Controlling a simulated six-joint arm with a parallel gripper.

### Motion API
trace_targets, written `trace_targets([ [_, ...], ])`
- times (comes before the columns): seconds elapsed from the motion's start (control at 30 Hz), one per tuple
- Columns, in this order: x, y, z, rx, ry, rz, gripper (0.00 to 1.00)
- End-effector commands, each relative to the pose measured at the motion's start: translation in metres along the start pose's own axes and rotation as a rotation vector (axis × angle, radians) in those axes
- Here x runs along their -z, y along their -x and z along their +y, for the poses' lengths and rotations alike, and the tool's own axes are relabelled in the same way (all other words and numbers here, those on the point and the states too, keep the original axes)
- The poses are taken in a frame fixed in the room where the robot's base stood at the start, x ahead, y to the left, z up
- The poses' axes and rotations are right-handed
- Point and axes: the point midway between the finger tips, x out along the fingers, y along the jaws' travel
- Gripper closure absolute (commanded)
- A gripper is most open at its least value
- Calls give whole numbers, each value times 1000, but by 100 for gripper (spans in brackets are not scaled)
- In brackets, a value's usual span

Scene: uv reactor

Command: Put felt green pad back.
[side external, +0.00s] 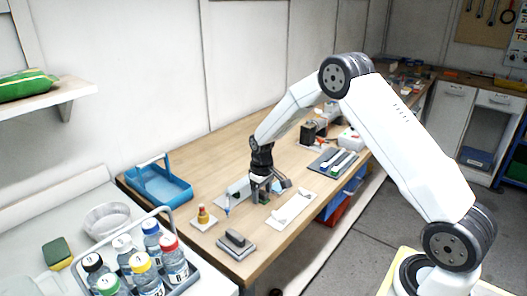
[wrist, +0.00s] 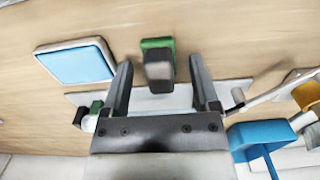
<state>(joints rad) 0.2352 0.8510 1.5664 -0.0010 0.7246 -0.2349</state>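The felt green pad (wrist: 157,43) shows in the wrist view as a green edge with a dark grey block (wrist: 158,70) on it. It lies ahead of my gripper (wrist: 159,62), between the lines of the two fingers. The fingers are spread, with a gap on each side of the block, so my gripper is open and empty. In the side view my gripper (side external: 261,190) points down low over the wooden bench, with a small green patch (side external: 264,199) showing at its fingers. Whether the fingers reach down beside the block is hard to tell.
A blue-topped square (wrist: 76,62) lies left in the wrist view. A bottle rack (side external: 190,282) stands at front left.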

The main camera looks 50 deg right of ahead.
Motion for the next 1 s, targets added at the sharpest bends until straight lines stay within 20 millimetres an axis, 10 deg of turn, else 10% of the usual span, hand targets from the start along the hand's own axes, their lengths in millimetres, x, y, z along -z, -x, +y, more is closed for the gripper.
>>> trace_targets([
  [0.37, 1, 17, 0, -1, 0, 3, 22],
  [1.0, 0, 110, 0, -1, 0, 3, 22],
])
